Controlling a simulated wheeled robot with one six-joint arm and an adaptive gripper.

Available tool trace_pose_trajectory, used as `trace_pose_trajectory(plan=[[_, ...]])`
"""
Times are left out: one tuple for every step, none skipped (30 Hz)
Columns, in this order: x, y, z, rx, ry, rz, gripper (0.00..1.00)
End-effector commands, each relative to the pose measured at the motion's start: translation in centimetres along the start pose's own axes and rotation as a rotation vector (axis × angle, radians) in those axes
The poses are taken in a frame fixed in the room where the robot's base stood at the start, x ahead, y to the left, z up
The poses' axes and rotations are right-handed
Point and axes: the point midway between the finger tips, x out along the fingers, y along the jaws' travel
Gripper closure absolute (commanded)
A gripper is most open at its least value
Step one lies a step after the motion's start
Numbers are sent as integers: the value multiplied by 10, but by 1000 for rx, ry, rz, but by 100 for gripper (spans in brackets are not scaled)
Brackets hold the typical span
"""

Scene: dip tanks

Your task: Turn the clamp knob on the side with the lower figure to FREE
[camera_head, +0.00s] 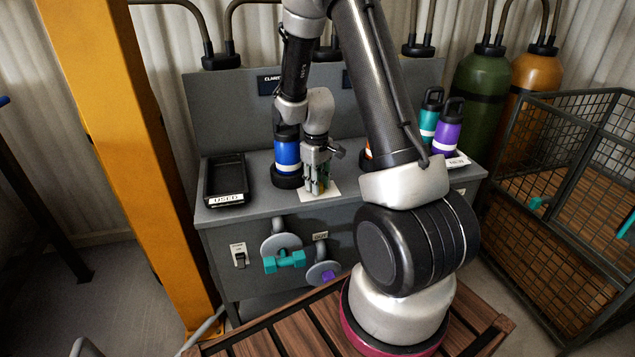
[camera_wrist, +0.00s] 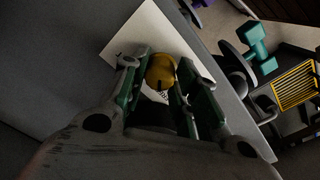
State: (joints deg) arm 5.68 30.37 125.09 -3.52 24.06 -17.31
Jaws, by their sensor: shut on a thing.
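My gripper (camera_head: 317,190) points down over the bench top, at a white printed card (camera_head: 330,192). In the wrist view its fingers (camera_wrist: 160,85) are closed around a small rounded yellow knob (camera_wrist: 160,68) with a dark mark on it. The knob is above the white card (camera_wrist: 140,35), whose print is mostly hidden by the fingers. In the head view the gripper hides most of the knob. I cannot read any figure or the word FREE, nor tell which way the knob points.
A blue bottle (camera_head: 286,155) stands just left of my gripper. A black tray (camera_head: 225,180) labelled USED lies further left. Teal (camera_head: 430,112) and purple (camera_head: 447,130) bottles stand right. A teal handle (camera_head: 285,261) and a switch (camera_head: 239,256) are on the bench front. A wire cage (camera_head: 565,150) stands right.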

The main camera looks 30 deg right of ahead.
Motion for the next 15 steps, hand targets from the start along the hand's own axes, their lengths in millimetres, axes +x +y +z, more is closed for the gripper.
trace_pose_trajectory(plan=[[0, 0, 0, -2, 1, 1, 94], [0, 0, 0, -2, 1, 1, 94], [0, 0, 0, -2, 1, 1, 95], [0, 0, 0, -1, 1, 1, 95], [0, 0, 0, -1, 1, 1, 95], [0, 0, 0, -1, 1, 1, 95], [0, 0, 0, -1, 1, 1, 95], [0, 0, 0, -1, 1, 1, 95], [0, 0, 0, -1, 1, 1, 65], [0, 0, 0, -1, 1, 1, 62], [0, 0, 0, -1, 1, 1, 62], [0, 0, 0, -1, 1, 1, 62], [0, 0, 0, -1, 1, 1, 62], [0, 0, 0, -1, 1, 1, 62], [0, 0, 0, 0, 1, 1, 62]])
